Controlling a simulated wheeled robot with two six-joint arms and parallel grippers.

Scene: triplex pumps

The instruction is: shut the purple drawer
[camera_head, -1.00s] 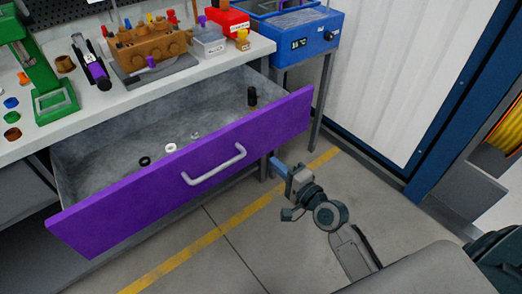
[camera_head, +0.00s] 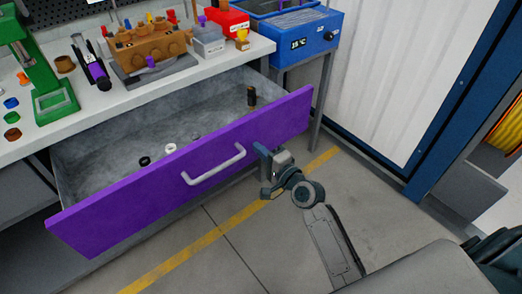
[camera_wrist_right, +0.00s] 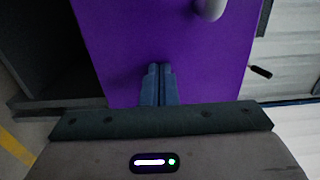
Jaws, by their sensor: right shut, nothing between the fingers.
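The purple drawer (camera_head: 130,210) stands pulled out below the workbench, its inside in view. Its grey bar handle (camera_head: 214,166) is on the middle of the front. My right gripper (camera_head: 259,149) is shut and empty, in front of the drawer front to the right of the handle. In the right wrist view the shut fingers (camera_wrist_right: 158,84) point at the purple front (camera_wrist_right: 130,45), with the handle end (camera_wrist_right: 210,8) at the top. I cannot tell whether the fingertips touch the front. My left gripper is not in view.
The drawer holds a dark cylinder (camera_head: 251,96), a white ring (camera_head: 170,148) and a black ring (camera_head: 144,161). The workbench top (camera_head: 120,108) carries several parts. A blue machine (camera_head: 300,42) stands at its right end. The floor in front is clear.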

